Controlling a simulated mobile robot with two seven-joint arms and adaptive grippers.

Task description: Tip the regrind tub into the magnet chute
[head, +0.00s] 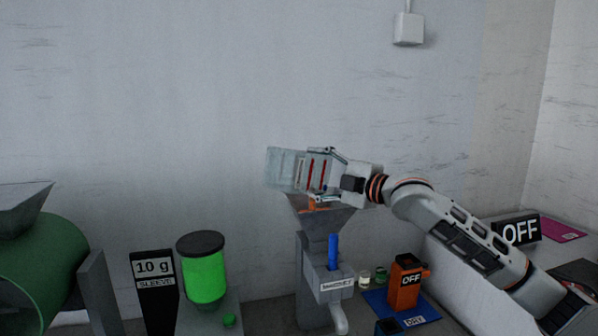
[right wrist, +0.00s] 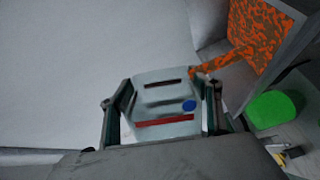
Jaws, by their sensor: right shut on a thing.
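The regrind tub (head: 283,168) is a pale, translucent container held on its side by my right gripper (head: 322,172), above the magnet chute. In the right wrist view the right gripper (right wrist: 160,108) is shut on the tub (right wrist: 162,90), one finger on each side; a red stripe and a blue dot show on it. Orange granules (right wrist: 230,62) run from the tub into the magnet chute (right wrist: 292,55), whose hopper holds more orange granules. In the head view the chute (head: 328,216) is a grey funnel on a grey stand with a blue rod. My left gripper is out of view.
A green canister (head: 204,270) with a dark lid and a "10 g" sign (head: 153,268) stand left of the chute. A green drum machine (head: 45,262) is far left.

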